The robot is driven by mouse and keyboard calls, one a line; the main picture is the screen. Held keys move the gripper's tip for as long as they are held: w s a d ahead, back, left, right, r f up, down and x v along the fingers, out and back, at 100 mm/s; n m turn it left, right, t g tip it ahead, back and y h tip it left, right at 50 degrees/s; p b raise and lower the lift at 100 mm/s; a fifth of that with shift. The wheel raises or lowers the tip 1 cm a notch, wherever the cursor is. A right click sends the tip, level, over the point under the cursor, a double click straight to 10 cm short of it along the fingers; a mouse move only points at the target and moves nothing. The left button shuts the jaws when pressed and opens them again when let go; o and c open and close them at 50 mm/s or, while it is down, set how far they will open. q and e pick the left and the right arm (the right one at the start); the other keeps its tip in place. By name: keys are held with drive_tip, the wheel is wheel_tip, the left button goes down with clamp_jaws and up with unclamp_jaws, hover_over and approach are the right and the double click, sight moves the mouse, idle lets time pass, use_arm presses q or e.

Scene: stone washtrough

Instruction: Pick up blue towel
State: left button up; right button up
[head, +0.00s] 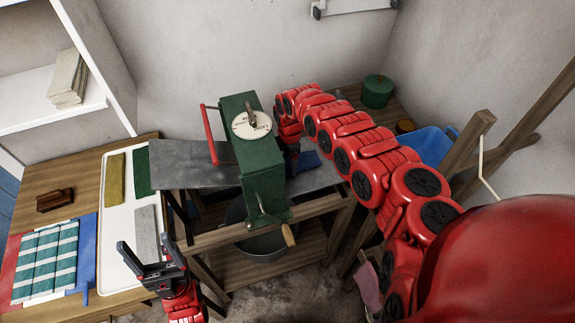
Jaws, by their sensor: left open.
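A flat blue cloth (87,250) lies on the wooden table at the left, beside and partly under a teal-and-white striped cloth (45,262). A small dark blue cloth (309,161) lies on the grey slab behind the green machine. My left gripper (145,246) is open and empty, over the near end of the white tray and to the right of the flat blue cloth. My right gripper (291,155) points down beside the dark blue cloth. Its fingers are mostly hidden by the machine and dark, so I cannot tell whether it touches the cloth.
The green machine (262,180) with a red crank stands on a wooden stand, a metal tub (262,238) below. The white tray (117,225) holds several cloths. A wooden brush (54,200) lies on the table. A green pot (377,90) and blue bin (428,146) are at right.

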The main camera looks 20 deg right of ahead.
clamp_jaws()
drive_tip(key=shift+r, duration=0.1)
